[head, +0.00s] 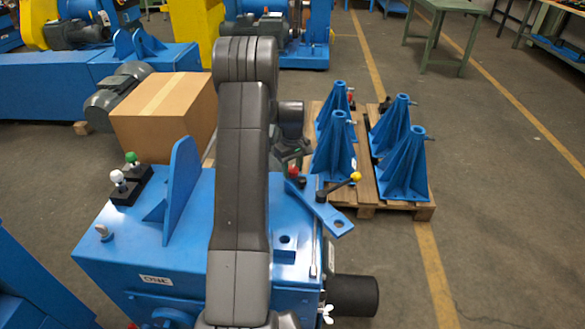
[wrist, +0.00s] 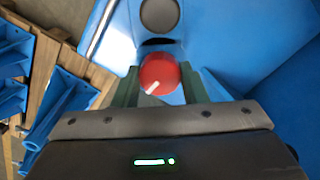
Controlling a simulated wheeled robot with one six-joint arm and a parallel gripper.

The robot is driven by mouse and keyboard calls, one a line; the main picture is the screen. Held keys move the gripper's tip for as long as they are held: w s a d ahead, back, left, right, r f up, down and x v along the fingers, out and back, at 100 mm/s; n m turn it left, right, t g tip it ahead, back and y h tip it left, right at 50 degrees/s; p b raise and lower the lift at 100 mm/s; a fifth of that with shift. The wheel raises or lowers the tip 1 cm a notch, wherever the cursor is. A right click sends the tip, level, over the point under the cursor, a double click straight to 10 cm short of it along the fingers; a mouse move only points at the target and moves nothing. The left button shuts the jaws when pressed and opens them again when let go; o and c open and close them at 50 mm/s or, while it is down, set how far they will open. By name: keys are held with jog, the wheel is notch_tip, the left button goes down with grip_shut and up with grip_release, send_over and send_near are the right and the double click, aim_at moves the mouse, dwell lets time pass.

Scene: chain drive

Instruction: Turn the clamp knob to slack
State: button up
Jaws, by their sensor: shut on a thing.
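The clamp knob, red and round with a white pointer mark, shows in the wrist view (wrist: 159,75) between my fingertips. Its white mark points to the lower left. In the head view a bit of red (head: 293,171) shows just below my gripper, mostly hidden by the arm and hand. My gripper (wrist: 160,86) has its green fingers on both sides of the knob, shut on it. In the head view my gripper (head: 290,155) is at the far right end of the blue machine housing (head: 115,245).
A lever with a yellow ball (head: 356,176) and a blue slotted plate (head: 322,210) lie right of my gripper. A blue upright fin (head: 182,185), green and white knobs (head: 118,177) and a cardboard box (head: 165,115) are left. Blue stands (head: 403,150) stand on a pallet behind.

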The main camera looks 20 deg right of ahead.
aim_at(292, 169)
jog(key=shift+w, duration=0.1)
jog(key=o, duration=1)
jog(key=shift+c, duration=0.2)
notch_tip(292, 169, up, 14)
jog(key=shift+f, duration=0.1)
notch_tip(292, 169, down, 14)
jog(key=shift+r, duration=0.1)
dwell(0.5)
